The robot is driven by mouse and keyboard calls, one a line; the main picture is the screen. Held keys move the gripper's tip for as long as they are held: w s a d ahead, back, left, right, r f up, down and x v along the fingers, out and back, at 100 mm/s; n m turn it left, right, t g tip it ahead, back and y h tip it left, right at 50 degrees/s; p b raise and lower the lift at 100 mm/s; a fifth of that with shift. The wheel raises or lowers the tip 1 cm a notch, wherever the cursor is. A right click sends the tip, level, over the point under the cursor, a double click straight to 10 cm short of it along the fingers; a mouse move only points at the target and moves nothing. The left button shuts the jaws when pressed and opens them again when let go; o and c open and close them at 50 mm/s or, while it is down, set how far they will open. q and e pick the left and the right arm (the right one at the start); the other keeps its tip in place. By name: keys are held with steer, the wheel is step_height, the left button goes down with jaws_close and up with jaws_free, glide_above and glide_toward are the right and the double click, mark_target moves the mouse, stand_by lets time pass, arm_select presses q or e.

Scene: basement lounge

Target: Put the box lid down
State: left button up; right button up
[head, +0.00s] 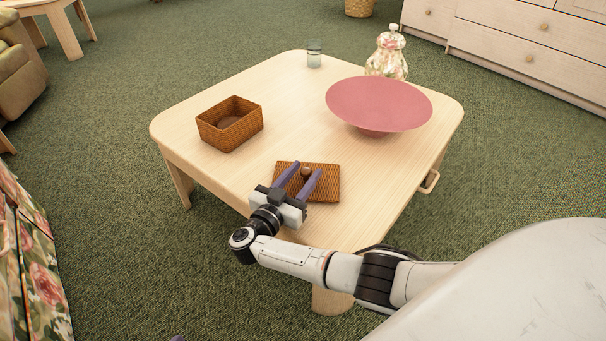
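The woven brown box lid (329,192) with a small round knob (305,172) is at the near part of the light wooden table (225,176). It looks flat on the tabletop, though a small gap beneath would be hard to see. My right gripper (307,169) is over the lid, its purple fingers spread on either side of the knob, with no clear grip on it. The matching woven box (232,134) stands uncovered at the left of the table. Only a purple tip, apparently of my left gripper (177,338), shows at the bottom edge.
A wide pink bowl (378,102) stands at the table's right. A floral lidded jar (387,58) and a glass (314,54) stand at the back. The table's middle is clear. A floral sofa (38,262) is at lower left.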

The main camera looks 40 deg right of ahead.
steer(key=shift+r, duration=0.1)
arm_select(q)
steer(key=f+p, duration=0.1)
steer(key=a+f+g+y+p, duration=0.1)
steer(key=shift+s+a+f+p, duration=0.15)
steer(key=shift+a+f+p, duration=0.1)
steer(key=shift+p, duration=0.1)
arm_select(e)
steer(key=v, duration=1.2)
